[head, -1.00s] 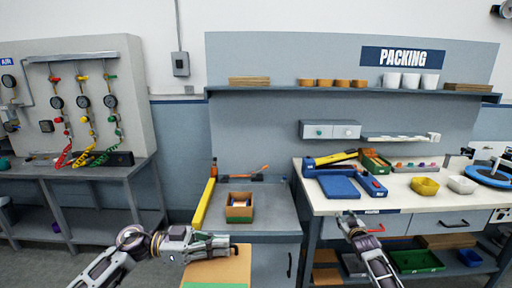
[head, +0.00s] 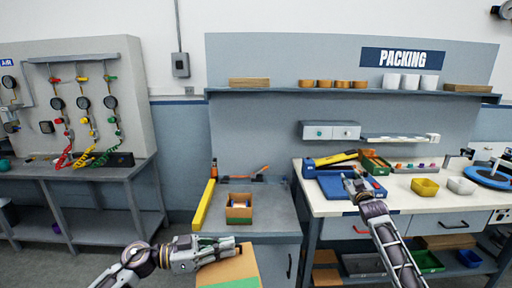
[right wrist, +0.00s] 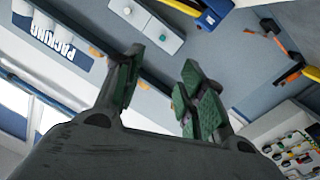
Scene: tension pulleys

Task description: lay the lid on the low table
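The lid (head: 232,268), a brown panel with a green band, shows at the bottom middle of the head view, cut off by the frame edge. My left gripper (head: 236,246) is at its far edge and looks shut on it. The lid is in front of the low grey table (head: 272,212), tilted in the picture. My right gripper (head: 352,182) is over the blue items on the packing bench. In the right wrist view its fingers (right wrist: 158,92) are apart with nothing between them.
An open cardboard box (head: 239,208) stands on the low table, with a yellow bar (head: 204,204) along the left edge and an orange-handled tool (head: 262,170) at the back. The white packing bench (head: 400,200) on the right holds a yellow bin (head: 425,188) and blue items.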

